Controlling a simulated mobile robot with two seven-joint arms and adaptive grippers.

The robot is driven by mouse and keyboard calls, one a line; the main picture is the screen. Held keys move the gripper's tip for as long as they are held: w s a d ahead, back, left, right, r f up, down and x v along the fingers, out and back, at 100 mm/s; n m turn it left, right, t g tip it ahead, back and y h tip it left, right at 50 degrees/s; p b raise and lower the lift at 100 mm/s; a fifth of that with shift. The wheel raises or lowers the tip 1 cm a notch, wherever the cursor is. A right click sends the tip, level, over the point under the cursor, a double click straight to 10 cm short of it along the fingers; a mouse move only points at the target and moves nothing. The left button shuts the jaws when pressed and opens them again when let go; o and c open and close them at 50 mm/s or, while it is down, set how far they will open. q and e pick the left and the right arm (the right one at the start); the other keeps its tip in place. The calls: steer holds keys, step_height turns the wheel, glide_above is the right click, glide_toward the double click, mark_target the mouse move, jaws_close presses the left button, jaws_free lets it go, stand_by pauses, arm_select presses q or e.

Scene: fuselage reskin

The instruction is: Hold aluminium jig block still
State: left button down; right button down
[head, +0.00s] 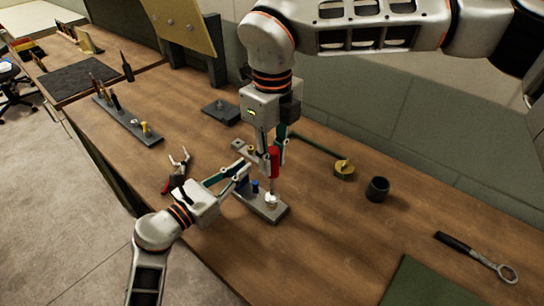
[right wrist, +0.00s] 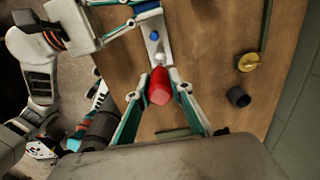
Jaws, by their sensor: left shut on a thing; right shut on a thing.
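The aluminium jig block (head: 276,213) is a long grey bar lying on the wooden bench. It carries a blue piece (head: 255,186) and a pale, shiny piece (head: 271,199) near its front end. My left gripper (head: 245,174) reaches in from the left and is shut on the jig block; the exact contact is partly hidden. My right gripper (head: 275,152) points down above the block, shut on a red-handled tool (head: 274,162). In the right wrist view the red handle (right wrist: 160,86) sits between the fingers, with the tool's lower end at the pale piece.
A brass-coloured round piece (head: 344,169), a black cup (head: 377,189) and a ring-ended wrench (head: 480,258) lie to the right. Red-handled pliers (head: 177,172) lie left of the block. A tool rack (head: 128,119) and small dark plate (head: 221,112) stand further back.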

steer(key=shift+f, duration=0.85)
steer(key=m, duration=1)
steer(key=shift+m, duration=0.4)
steer(key=m, duration=1.3)
steer(key=shift+d, duration=0.1)
steer(key=shift+n, duration=0.4)
